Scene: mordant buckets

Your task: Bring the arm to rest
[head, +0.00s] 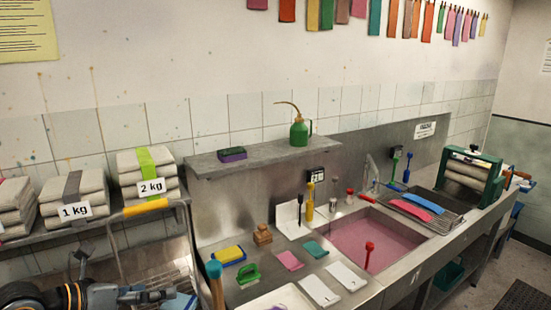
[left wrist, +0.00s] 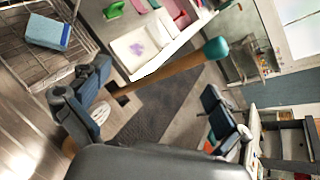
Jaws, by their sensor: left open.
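My left arm comes in at the lower left of the head view. Its left gripper (head: 124,279) is open, with nothing seen between its fingers. In the left wrist view my left gripper (left wrist: 156,82) shows its two dark fingers spread wide apart. A wooden handle with a teal end (head: 215,286) stands to the right of the gripper in the head view. The handle (left wrist: 165,74) crosses beyond the fingers in the left wrist view; whether it touches them cannot be told. My right gripper is in neither view.
A rack shelf with weighted bundles (head: 140,193) and a yellow-handled frame (head: 146,207) stand close to my left arm. The steel counter (head: 262,293) holds sponges, brushes and a pink-filled sink (head: 375,243). A blue block (left wrist: 47,31) lies in a wire basket. Dark floor matting (left wrist: 165,112) shows below.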

